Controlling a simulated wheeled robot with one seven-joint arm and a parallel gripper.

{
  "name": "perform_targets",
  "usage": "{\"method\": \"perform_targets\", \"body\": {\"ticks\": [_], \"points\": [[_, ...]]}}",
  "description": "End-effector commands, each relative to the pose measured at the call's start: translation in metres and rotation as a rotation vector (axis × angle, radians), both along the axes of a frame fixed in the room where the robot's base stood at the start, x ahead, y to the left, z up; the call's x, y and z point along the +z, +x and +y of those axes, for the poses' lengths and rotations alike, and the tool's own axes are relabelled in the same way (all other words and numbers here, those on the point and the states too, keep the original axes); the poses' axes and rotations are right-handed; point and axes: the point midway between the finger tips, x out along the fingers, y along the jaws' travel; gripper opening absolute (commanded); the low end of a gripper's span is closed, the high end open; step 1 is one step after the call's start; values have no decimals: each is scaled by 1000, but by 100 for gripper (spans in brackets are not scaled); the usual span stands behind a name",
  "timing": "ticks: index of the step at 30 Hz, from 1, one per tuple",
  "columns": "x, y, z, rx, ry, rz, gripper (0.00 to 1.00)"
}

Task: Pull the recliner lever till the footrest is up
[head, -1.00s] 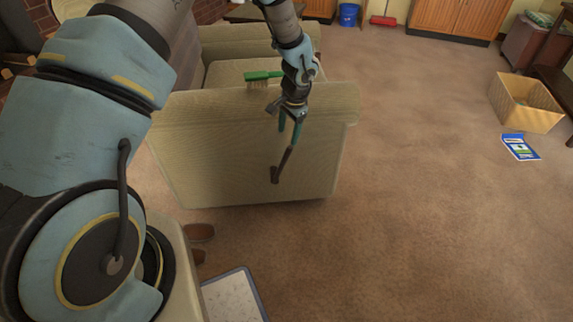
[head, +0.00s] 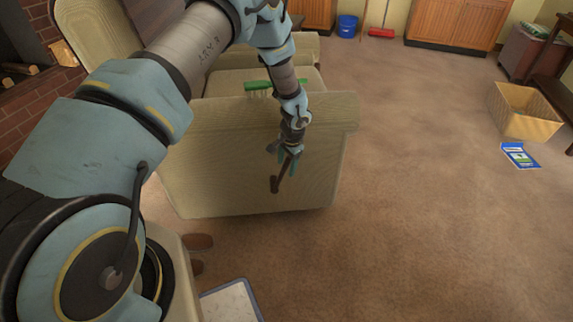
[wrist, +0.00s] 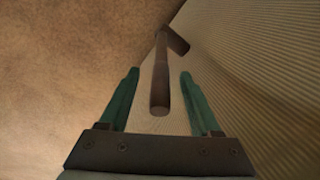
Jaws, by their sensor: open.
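The cream ribbed recliner (head: 235,170) stands in the middle of the head view with its side panel facing me. Its dark brown lever (head: 275,184) sticks out from the lower part of that panel. My gripper (head: 287,165) is open in front of the panel, at the upper end of the lever. In the wrist view the lever (wrist: 161,85) runs between the two teal fingers of my gripper (wrist: 158,90), with a gap on each side. The footrest cannot be made out in either view.
A cardboard box (head: 525,112) and a blue leaflet (head: 519,156) are on the carpet at right. A white board (head: 230,302) lies at the bottom. Carpet right of the recliner is clear.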

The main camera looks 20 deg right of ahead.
Motion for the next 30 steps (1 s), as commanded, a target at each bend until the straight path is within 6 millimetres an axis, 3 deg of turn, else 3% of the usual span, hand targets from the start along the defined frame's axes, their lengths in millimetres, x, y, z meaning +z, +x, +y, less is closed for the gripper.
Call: {"method": "perform_targets", "body": {"ticks": [5,21,30], "points": [[0,0,0,0,0,0,62],[1,0,0,0,0,0,1],[1,0,0,0,0,0,0]]}}
